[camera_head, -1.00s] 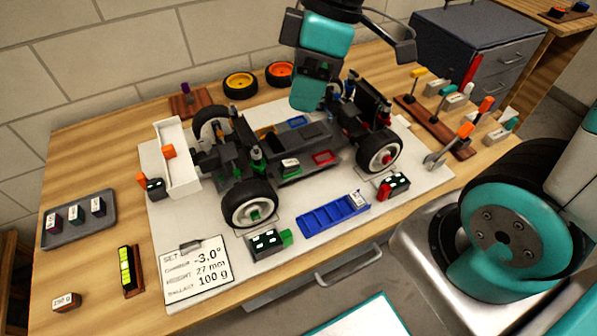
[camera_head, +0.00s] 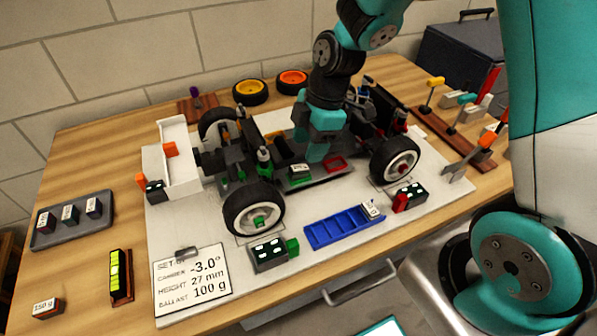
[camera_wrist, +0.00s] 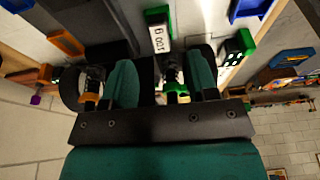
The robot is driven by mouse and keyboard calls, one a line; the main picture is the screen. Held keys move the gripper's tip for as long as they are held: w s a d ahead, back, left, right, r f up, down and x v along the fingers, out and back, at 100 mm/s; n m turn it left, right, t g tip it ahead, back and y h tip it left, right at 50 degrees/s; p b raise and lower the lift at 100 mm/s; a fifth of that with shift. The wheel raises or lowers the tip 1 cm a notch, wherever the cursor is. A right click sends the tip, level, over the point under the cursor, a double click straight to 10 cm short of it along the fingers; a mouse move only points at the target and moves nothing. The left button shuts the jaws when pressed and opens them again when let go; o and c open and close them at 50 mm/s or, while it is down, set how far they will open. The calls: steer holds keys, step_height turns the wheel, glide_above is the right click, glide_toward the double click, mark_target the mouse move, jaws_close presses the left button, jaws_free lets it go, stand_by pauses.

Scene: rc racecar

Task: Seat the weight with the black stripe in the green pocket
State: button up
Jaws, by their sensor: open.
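A small weight (camera_head: 299,168) with a white label sits at the green pocket (camera_head: 301,181) in the middle of the car. In the wrist view, the weight (camera_wrist: 158,42) reads "100 g", with green pocket rim (camera_wrist: 156,13) beside it. I cannot make out a black stripe, nor whether it is fully seated. My gripper (camera_head: 317,152) is low over the chassis, just right of the weight. In the wrist view, its two teal fingers (camera_wrist: 161,80) are apart with nothing between their tips; the weight shows beyond them.
The red pocket (camera_head: 335,163) is right of the gripper. Wheels (camera_head: 253,209) and suspension crowd the chassis. A blue slotted rack (camera_head: 345,230) in front holds one weight (camera_head: 372,208) at its right end. A grey tray (camera_head: 74,234) at left holds 3 weights. A setup card (camera_head: 192,281) lies in front.

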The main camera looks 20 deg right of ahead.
mark_target(299, 167)
steer(key=x, duration=0.5)
steer(key=shift+a+f, duration=0.3)
steer(key=shift+f, duration=0.05)
jaws_close()
